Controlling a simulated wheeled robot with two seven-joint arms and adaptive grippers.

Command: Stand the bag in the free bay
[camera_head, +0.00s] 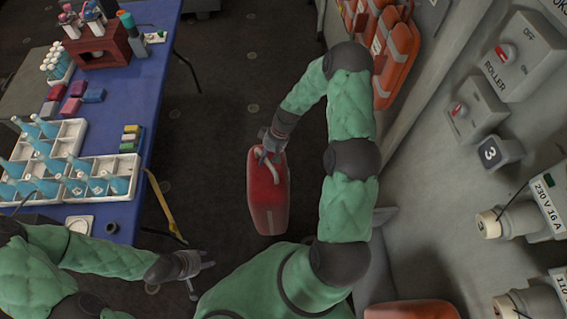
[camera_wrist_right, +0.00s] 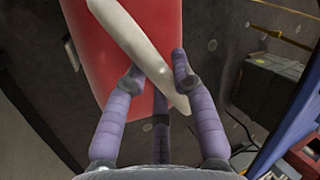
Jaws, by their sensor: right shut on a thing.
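A red bag (camera_head: 268,195) with a pale grey handle (camera_head: 97,184) hangs upright over the dark floor, between the blue table and the grey wall. My right gripper (camera_head: 268,152) is shut on its handle from above. In the right wrist view the fingers of my right gripper (camera_wrist_right: 155,80) close around the pale handle (camera_wrist_right: 140,45), with the red bag (camera_wrist_right: 95,65) behind it. My left gripper (camera_head: 205,272) is open and empty, low in the picture near the table's front corner. I cannot make out the free bay clearly.
Orange bags (camera_head: 397,60) stand along the wall at the top right. Another orange thing (camera_head: 412,310) shows at the bottom edge. The blue table (camera_head: 150,95) at left carries bottle trays and blocks. Switches and sockets stick out from the right wall (camera_head: 430,180).

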